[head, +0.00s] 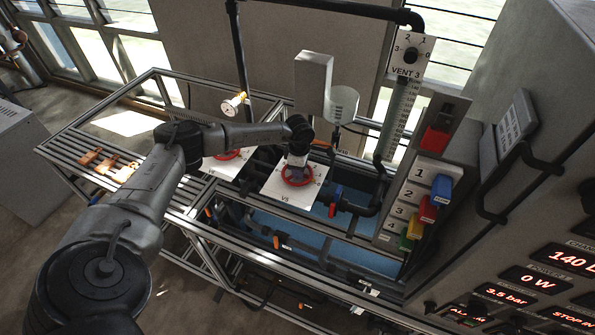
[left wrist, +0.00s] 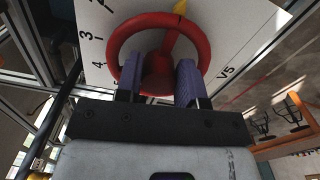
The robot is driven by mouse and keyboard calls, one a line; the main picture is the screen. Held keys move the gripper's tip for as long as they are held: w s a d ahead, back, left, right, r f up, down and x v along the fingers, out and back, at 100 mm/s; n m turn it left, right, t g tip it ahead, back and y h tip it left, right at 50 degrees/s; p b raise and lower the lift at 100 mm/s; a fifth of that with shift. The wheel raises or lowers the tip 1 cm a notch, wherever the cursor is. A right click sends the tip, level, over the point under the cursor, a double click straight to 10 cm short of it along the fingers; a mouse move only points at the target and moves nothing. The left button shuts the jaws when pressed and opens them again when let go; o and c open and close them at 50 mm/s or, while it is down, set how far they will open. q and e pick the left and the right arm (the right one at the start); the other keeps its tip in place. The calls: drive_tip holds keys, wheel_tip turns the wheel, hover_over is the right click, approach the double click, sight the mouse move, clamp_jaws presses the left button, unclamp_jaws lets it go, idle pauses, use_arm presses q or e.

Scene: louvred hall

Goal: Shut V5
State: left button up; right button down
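The V5 valve is a red handwheel (head: 297,176) on a white plate (head: 278,196) marked V5. In the left wrist view the wheel (left wrist: 202,45) fills the upper middle, with a yellow mark (left wrist: 181,7) at its top. The numerals 3 and 4 show on the plate at left. My left gripper (head: 298,163) is at the wheel, pointing down at it. In the wrist view its two purple fingers (left wrist: 159,78) stand apart, either side of the hub; I see no clear contact. My right gripper is not in view.
Another red handwheel (head: 228,154) on a white plate stands left of V5, partly behind my left arm. A VENT 3 dial (head: 410,55) and a numbered switch panel (head: 409,205) stand farther right.

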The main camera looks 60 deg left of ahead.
use_arm(q)
drive_tip(key=o, duration=0.3)
drive_tip(key=shift+s+a+f, duration=0.2)
drive_tip(key=shift+f, duration=0.25)
drive_tip(key=shift+s+a+f, duration=0.2)
drive_tip(key=shift+f, duration=0.2)
drive_tip(key=shift+o, duration=1.2)
drive_tip(key=shift+w+r, duration=0.15)
drive_tip(key=shift+r, duration=0.2)
wheel_tip(320, 180, up, 7)
drive_tip(key=p, duration=0.5)
drive_tip(key=shift+r, duration=0.1)
drive_tip(key=shift+d, duration=0.1)
drive_tip(key=shift+r, duration=0.2)
wheel_tip(320, 180, up, 13)
drive_tip(key=b, duration=0.2)
drive_tip(key=shift+r, duration=0.2)
